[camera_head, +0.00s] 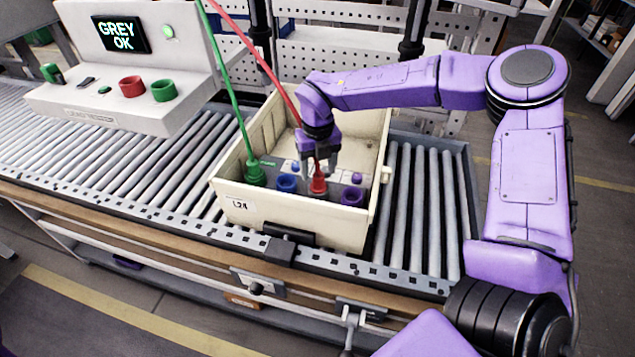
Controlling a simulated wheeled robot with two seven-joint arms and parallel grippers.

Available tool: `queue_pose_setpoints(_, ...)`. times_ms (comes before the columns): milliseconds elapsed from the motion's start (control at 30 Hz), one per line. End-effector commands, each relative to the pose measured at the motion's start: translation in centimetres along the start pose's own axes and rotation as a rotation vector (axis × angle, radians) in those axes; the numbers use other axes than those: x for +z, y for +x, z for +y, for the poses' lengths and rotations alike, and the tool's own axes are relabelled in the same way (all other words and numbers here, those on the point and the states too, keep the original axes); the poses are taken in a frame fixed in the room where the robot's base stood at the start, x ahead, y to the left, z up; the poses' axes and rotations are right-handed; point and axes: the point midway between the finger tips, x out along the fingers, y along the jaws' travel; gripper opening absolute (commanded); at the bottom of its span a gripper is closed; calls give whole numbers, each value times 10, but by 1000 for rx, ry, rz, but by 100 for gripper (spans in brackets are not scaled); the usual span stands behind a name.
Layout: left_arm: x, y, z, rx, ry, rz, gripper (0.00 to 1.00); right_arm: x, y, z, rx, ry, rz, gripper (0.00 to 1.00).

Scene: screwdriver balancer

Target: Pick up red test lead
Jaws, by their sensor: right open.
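The red test lead (318,184) stands upright in a socket in the cream bin (236,209), with its red cable running up to the upper left. My right gripper (318,168) is open and right at the red lead's plug, its fingers partly hiding it. Whether the fingers touch the plug cannot be told. The green test lead (255,174) stands in a socket to the left, its cable rising upward. A blue socket (287,183) lies between them and a purple socket (352,196) lies to the right. My left gripper is not in view.
The bin sits on a roller conveyor (150,160). A white test station (120,90) at the upper left has a screen reading "GREY OK" and empty red (131,86) and green (164,90) ring holders. Perforated racks stand behind. Rollers right of the bin are clear.

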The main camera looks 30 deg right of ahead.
Motion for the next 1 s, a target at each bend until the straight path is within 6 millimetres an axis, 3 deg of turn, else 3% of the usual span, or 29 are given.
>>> queue_pose_setpoints(67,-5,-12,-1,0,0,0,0,0,11,-2,-3,1,6,63)
queue_pose_setpoints(200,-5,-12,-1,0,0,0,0,1,32,-2,-1,1,3,63)
queue_pose_setpoints(433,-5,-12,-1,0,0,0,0,1,36,-2,0,1,0,63)
queue_pose_setpoints(467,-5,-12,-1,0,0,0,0,1,36,-2,0,1,0,57)
queue_pose_setpoints(633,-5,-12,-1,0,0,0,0,1,36,-2,0,1,0,1)
queue_pose_setpoints(1000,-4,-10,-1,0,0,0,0,2,30,-2,0,2,-1,0)
